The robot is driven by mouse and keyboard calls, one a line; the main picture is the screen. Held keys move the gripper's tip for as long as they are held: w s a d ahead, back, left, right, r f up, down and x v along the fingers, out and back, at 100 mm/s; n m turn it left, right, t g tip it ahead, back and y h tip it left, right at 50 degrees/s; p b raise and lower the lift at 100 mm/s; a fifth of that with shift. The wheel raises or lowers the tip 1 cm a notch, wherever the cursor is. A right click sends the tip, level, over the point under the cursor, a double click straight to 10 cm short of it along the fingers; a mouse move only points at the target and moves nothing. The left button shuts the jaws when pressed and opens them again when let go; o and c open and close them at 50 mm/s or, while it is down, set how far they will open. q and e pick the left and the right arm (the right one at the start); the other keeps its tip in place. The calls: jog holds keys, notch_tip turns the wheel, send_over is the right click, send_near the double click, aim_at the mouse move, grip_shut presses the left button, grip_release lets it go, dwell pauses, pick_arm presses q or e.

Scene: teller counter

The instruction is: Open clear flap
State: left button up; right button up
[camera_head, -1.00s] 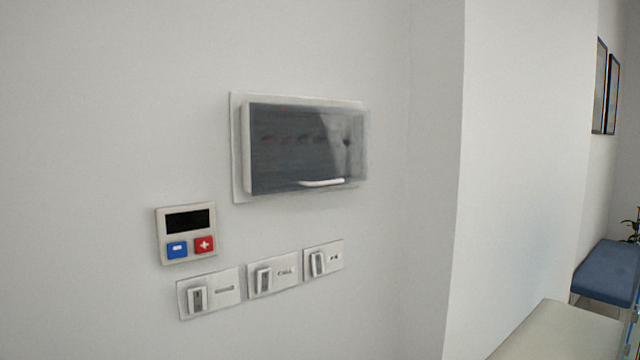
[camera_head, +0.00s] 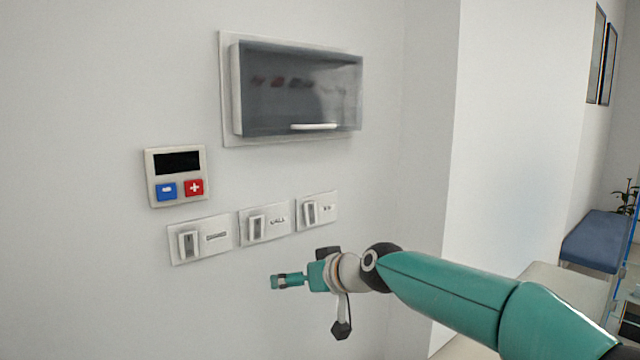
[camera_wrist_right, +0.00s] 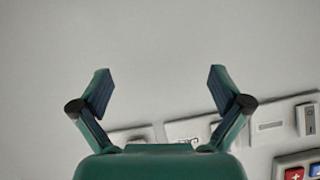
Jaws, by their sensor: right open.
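The clear flap (camera_head: 335,85) is a tinted see-through cover on the front of a white-framed wall box (camera_head: 228,95). It looks shut. A white bar handle (camera_head: 313,126) runs along its lower edge. My right gripper (camera_head: 275,282) is below the box and below the row of switches, well apart from the handle. In the right wrist view it is open and empty (camera_wrist_right: 160,90), with bare wall between the fingers. The flap is not in that view. My left gripper is not in view.
A thermostat-like panel (camera_head: 177,162) with blue and red buttons is left of and below the box. Three switch plates (camera_head: 203,239) run under it; plates also show in the right wrist view (camera_wrist_right: 268,125). A wall corner stands right. A blue bench (camera_head: 594,240) is far right.

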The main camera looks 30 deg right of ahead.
aim_at(316, 91)
jog(key=s+d+r+n+t, duration=0.1)
jog(key=s+d+r+t, duration=0.1)
jog(key=s+r, duration=0.6)
jog(key=s+d+r+t+b, duration=0.15)
jog(key=s+r, duration=0.25)
jog(key=r, duration=0.7)
jog(key=s+d+r+n+t, duration=0.15)
jog(key=s+r, duration=0.35)
jog(key=r, duration=0.5)
jog(key=shift+m+t+h, duration=0.3)
jog(key=shift+m, duration=0.05)
jog(key=w+p, duration=0.1)
jog(key=w, duration=0.4)
jog(key=w+p, duration=0.2)
jog(key=w, duration=0.3)
jog(key=w+a+p, duration=0.1)
jog(key=w+p, duration=0.1)
jog(key=w, duration=0.3)
jog(key=shift+w+f, duration=0.1)
jog(key=shift+w, duration=0.25)
